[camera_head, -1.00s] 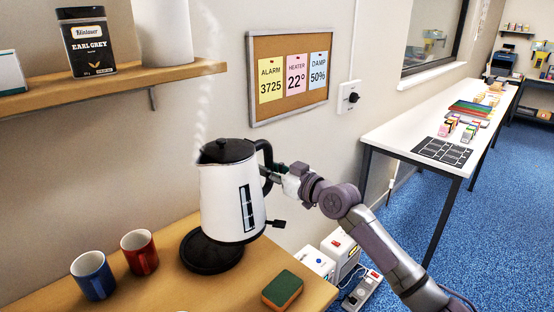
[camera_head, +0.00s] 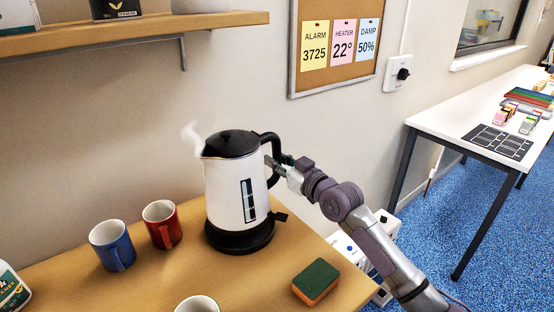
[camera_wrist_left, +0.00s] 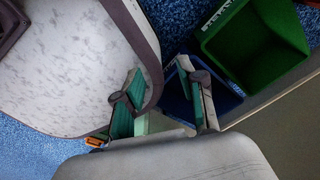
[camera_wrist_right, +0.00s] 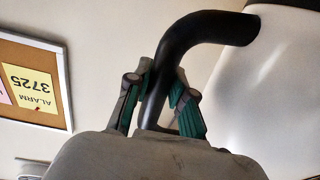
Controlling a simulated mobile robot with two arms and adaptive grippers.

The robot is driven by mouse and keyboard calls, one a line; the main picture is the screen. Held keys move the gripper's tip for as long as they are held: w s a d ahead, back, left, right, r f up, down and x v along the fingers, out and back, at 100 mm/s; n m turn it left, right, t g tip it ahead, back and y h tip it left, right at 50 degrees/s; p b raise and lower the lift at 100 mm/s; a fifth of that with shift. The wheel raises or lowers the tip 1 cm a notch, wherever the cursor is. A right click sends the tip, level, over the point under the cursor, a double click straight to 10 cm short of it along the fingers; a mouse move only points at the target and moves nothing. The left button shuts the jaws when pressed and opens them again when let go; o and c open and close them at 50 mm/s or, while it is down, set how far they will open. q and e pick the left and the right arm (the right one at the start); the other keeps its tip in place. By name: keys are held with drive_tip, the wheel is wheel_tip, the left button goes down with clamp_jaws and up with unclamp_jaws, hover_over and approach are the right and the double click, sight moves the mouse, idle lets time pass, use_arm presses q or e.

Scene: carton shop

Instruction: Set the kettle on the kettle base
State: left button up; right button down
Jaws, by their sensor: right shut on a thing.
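The white kettle (camera_head: 228,190) with a black lid stands upright over the round black kettle base (camera_head: 240,243) in the head view. Its bottom appears to rest on the base, with no clear gap showing. Steam rises at its spout. My right gripper (camera_head: 277,170) is shut on the black kettle handle, at the kettle's right side. The right wrist view shows the handle (camera_wrist_right: 185,50) between the two fingers. My left gripper (camera_wrist_left: 164,95) shows only in its wrist view, open and empty, away from the kettle.
A blue mug (camera_head: 112,246) and a red mug (camera_head: 162,224) stand left of the base. A sponge (camera_head: 315,282) lies to its right, and a white cup (camera_head: 197,304) is in front. A wall shelf (camera_head: 130,32) hangs above. Bins (camera_wrist_left: 255,40) show near my left gripper.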

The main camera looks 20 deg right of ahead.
sight(277, 173)
drive_tip(key=shift+f+b, duration=0.85)
drive_tip(key=shift+f, duration=0.15)
use_arm(q)
drive_tip(key=shift+w+f, duration=0.3)
drive_tip(key=shift+f, duration=0.25)
drive_tip(key=shift+w+f, duration=0.25)
drive_tip(key=shift+f, duration=0.3)
drive_tip(key=shift+s+r+p, duration=0.2)
drive_tip(key=shift+r+p, duration=0.05)
drive_tip(key=shift+p, duration=0.05)
use_arm(e)
drive_tip(key=shift+s, duration=0.1)
use_arm(q)
drive_tip(key=shift+f+b, duration=0.5)
drive_tip(key=shift+b, duration=0.05)
use_arm(e)
drive_tip(key=shift+f, duration=0.7)
